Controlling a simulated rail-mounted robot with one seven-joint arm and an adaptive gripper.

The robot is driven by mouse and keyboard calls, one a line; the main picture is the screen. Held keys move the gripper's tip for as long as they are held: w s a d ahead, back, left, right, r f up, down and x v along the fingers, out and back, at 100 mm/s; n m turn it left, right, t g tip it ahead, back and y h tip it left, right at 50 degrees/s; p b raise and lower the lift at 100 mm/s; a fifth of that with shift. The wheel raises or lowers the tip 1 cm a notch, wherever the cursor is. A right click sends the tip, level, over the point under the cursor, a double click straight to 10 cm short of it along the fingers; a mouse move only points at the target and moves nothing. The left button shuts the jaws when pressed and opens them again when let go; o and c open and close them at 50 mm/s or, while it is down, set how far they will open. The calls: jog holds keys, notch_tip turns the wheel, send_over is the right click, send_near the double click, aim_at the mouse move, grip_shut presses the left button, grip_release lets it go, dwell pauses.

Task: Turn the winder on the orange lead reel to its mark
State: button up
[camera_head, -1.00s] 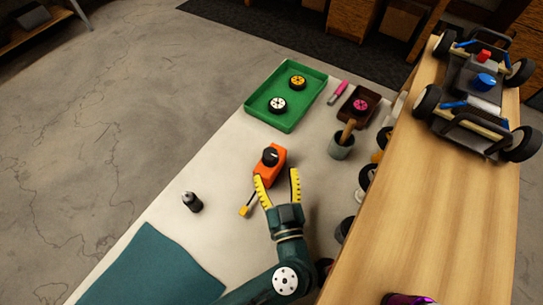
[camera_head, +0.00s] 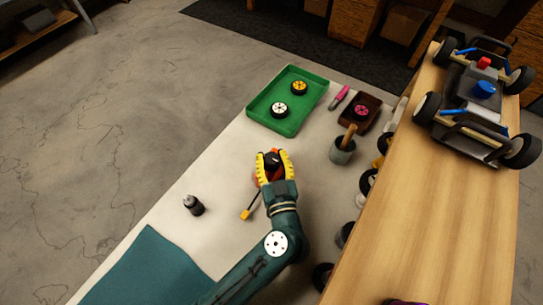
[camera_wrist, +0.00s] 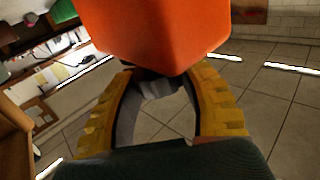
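The orange lead reel (camera_head: 274,151) lies on the pale bench, mostly covered by my gripper in the head view. Its orange body (camera_wrist: 155,35) fills the top middle of the wrist view. The dark winder (camera_head: 272,161) sits between my yellow fingers, and a dark grey part of it shows below the orange body in the wrist view (camera_wrist: 158,88). My gripper (camera_head: 273,158) has its fingers drawn in on both sides of the winder and looks shut on it. The fingertips' contact and the mark are hidden.
A green tray (camera_head: 262,122) with two wheels stands behind, beside a pink-handled tool (camera_head: 339,97) and a dark tray (camera_head: 372,102). A grey pot (camera_head: 342,152) is to the right, a small dark bottle (camera_head: 193,205) to the left. A wooden shelf (camera_head: 440,220) bounds the right.

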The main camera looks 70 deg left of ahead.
aim_at(271, 158)
jog(key=shift+c, duration=0.6)
jog(key=shift+f+g+b, duration=0.25)
jog(key=shift+g+b, duration=0.05)
jog(key=shift+b, duration=0.5)
jog(key=shift+r+n+g+b, duration=0.15)
jog(key=shift+n+g+b, duration=0.35)
jog(key=shift+b, duration=0.15)
jog(key=shift+r, duration=0.1)
jog(key=o, duration=1.2)
jog(key=shift+r, duration=0.1)
notch_tip(271, 158, up, 10)
jog(key=shift+f, duration=0.1)
